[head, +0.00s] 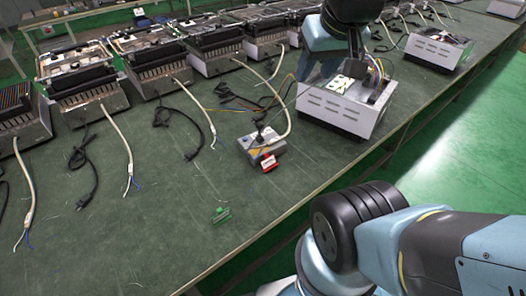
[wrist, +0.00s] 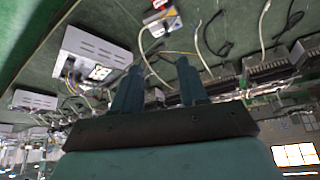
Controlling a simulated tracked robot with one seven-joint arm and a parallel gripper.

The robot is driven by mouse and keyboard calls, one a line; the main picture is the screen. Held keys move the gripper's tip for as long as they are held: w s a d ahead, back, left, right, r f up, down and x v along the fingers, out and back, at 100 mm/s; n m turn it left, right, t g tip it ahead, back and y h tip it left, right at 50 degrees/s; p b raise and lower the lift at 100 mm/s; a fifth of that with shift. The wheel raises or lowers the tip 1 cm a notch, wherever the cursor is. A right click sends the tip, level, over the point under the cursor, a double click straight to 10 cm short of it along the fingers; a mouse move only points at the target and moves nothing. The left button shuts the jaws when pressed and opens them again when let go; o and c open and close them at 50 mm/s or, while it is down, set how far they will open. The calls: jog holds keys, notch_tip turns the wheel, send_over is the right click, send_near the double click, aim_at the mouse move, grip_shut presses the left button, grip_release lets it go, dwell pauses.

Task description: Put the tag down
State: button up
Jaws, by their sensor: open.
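A small white tag-like piece with dark green marks (head: 338,84) lies in the open white heater housing (head: 338,110); it also shows in the wrist view (wrist: 98,72). A red and white piece (head: 268,162), which could also be a tag, is at the front of a small grey box (head: 258,146) on the bench. My gripper (wrist: 160,72) is open in the wrist view, with nothing seen between its fingers. The white piece is to the left of the fingers there. In the head view my arm hides most of the gripper, above the housing.
The green bench (head: 165,230) carries a row of heater units (head: 85,85) along the back, with loose cables in front. A small green piece (head: 221,214) lies near the front edge. Wires hang over the housing's side.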

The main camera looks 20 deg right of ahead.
jog(key=shift+o, duration=0.6)
jog(key=shift+w, duration=0.2)
jog(key=n+g, duration=0.5)
jog(key=g, duration=0.1)
send_over(267, 155)
jog(key=f, duration=4.2)
jog(key=shift+s+a+f, duration=0.15)
jog(key=shift+s+f, duration=0.1)
jog(key=shift+w+f, duration=0.2)
jog(key=shift+f, duration=2.4)
grip_shut()
